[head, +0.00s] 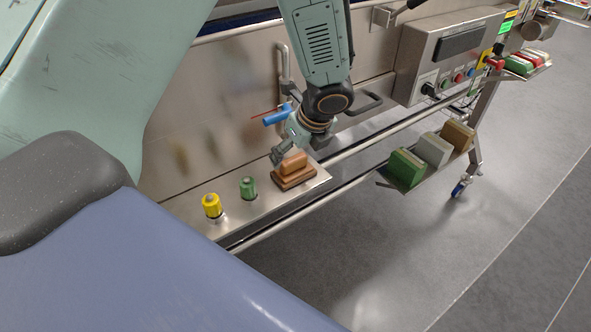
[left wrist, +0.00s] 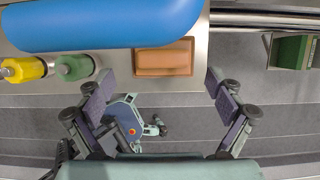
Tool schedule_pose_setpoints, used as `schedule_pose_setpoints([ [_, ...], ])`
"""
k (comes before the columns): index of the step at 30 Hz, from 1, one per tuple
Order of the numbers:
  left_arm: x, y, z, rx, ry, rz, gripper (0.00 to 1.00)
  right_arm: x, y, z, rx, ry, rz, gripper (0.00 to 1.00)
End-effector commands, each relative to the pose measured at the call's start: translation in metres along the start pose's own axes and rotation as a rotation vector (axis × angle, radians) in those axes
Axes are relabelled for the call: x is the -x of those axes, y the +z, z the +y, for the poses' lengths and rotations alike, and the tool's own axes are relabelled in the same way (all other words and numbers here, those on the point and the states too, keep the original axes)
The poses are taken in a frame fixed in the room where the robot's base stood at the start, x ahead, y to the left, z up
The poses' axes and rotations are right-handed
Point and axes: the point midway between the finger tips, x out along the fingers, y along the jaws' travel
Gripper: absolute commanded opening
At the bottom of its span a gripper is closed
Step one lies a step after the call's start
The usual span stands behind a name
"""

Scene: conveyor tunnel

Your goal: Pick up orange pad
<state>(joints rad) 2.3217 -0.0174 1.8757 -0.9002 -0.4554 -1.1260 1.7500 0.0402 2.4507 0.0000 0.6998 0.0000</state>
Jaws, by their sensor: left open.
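The orange pad (head: 293,164) is a brownish-orange block resting on a darker brown base on the steel ledge. In the left wrist view the orange pad (left wrist: 164,60) lies just beyond the fingers, slightly right of centre. My left gripper (head: 283,148) is just above and beside the pad, partly in front of its back left side. In the left wrist view my left gripper (left wrist: 160,90) has its two fingers wide apart with nothing between them. My right gripper does not show.
A blue handle (head: 277,117) is close to the gripper. Green, grey and brown blocks sit on a lower shelf (head: 411,185). A control box (head: 447,58) is on the wall.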

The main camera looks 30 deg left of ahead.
Motion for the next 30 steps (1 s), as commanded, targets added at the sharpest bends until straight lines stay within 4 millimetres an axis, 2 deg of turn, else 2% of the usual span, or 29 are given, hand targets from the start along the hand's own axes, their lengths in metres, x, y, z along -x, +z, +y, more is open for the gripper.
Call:
schedule_pose_setpoints([
  [1, -0.011, -0.001, -0.001, 0.000, 0.002, 0.002, 0.92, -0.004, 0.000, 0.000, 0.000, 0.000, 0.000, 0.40],
  [6, -0.027, 0.000, -0.003, -0.001, 0.000, 0.001, 0.92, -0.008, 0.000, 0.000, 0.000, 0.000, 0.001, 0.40],
  [14, -0.029, 0.001, -0.005, -0.003, -0.001, 0.000, 0.92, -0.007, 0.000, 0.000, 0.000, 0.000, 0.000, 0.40],
  [30, -0.029, 0.002, -0.006, -0.003, -0.001, 0.000, 0.48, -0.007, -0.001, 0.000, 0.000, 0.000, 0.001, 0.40],
])
